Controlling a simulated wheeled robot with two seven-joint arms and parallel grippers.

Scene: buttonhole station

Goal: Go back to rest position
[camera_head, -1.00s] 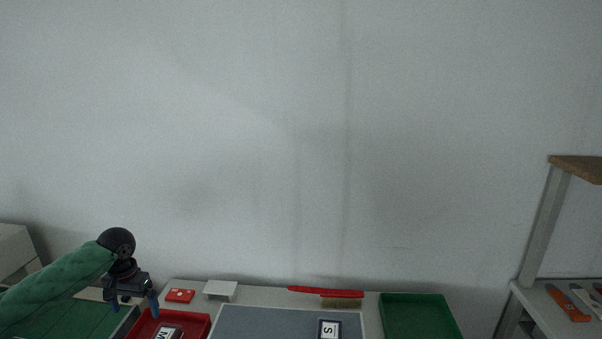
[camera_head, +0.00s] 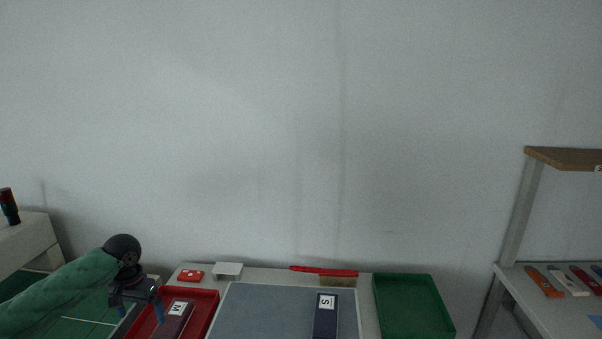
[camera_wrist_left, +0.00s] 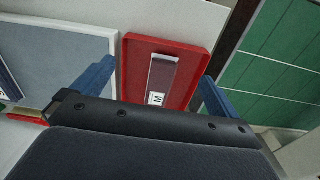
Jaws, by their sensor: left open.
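My left gripper (camera_head: 139,306) is at the lower left of the head view, above the left end of the table by the red tray. In the left wrist view its two blue fingers (camera_wrist_left: 155,92) are spread wide apart, with nothing between them. The red tray (camera_head: 207,309) lies below it and holds a dark red item with a white M label (camera_head: 177,313). The tray also shows in the left wrist view (camera_wrist_left: 193,62), beyond the fingers. My right gripper is in neither view.
A grey mat (camera_head: 266,309) bears a dark blue item labelled S (camera_head: 326,318). A green tray (camera_head: 410,312) stands to its right. A red-handled brush (camera_head: 323,271), a small red box (camera_head: 190,276) and a white block (camera_head: 228,269) line the back. A shelf (camera_head: 545,316) with several coloured items stands right.

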